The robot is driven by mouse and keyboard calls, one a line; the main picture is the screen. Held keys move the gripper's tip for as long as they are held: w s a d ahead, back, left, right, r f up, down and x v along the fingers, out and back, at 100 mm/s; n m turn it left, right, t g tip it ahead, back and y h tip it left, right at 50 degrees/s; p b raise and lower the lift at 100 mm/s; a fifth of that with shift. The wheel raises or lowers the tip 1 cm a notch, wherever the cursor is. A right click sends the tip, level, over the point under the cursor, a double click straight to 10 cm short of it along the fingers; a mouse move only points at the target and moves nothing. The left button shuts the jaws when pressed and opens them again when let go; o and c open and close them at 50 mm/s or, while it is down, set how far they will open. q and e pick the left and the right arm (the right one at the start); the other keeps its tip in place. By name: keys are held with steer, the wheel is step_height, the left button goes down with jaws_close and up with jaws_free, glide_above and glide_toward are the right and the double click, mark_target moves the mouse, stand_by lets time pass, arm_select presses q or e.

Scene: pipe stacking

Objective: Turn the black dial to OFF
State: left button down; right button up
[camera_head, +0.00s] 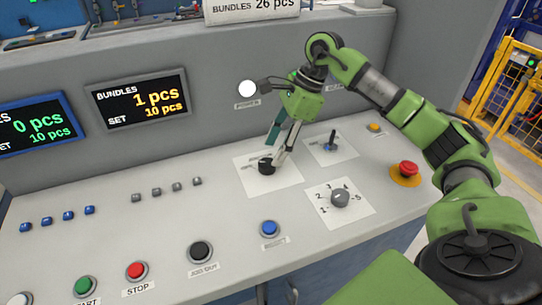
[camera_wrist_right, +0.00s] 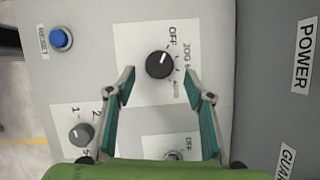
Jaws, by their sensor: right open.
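The black dial (camera_head: 267,164) sits on a white label plate (camera_head: 290,181) on the sloped grey console. In the right wrist view the black dial (camera_wrist_right: 158,65) shows a short white pointer mark aimed up and to the right, roughly towards the printed word OFF (camera_wrist_right: 173,37). My right gripper (camera_head: 275,150) reaches down over the dial from behind. In the wrist view its two teal-padded fingers (camera_wrist_right: 158,78) are open, one on each side of the dial, with visible gaps. In the head view the fingers partly hide the dial's label. My left gripper is not in view.
A grey numbered dial (camera_head: 340,198) and a small toggle lever (camera_head: 332,140) sit close by on their own plates. A red emergency button (camera_head: 405,169) is to the right, a blue button (camera_head: 269,228) in front. The upright panel with displays (camera_head: 138,99) rises behind.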

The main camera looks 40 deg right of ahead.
steer(key=v, duration=0.8)
